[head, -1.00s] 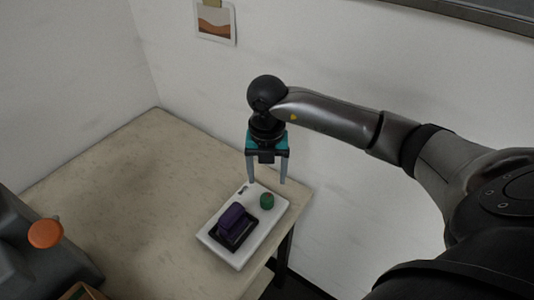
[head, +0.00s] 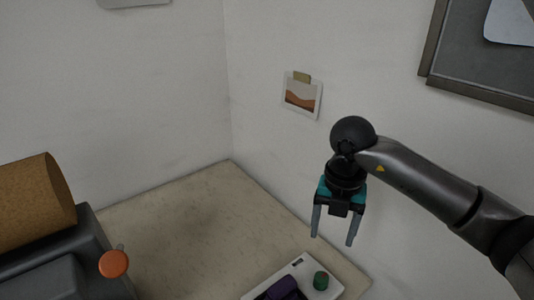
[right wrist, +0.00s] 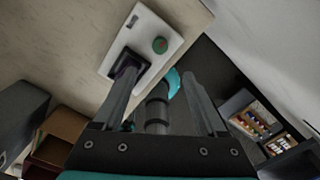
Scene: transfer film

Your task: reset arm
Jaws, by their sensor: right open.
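My right gripper (head: 332,238) is open and empty, its fingers pointing down in the head view. It hangs in the air close to the wall, above the far right part of the table. In the right wrist view, the two spread fingers (right wrist: 160,72) have nothing held between their tips. My left gripper does not show in the head view.
A pale table (head: 190,225) meets the walls at a corner. A white panel (head: 335,291) with a purple block (head: 282,287) and green knob (head: 321,280) lies below my right gripper, cut by the frame. A grey machine with an orange knob (head: 113,264) stands left.

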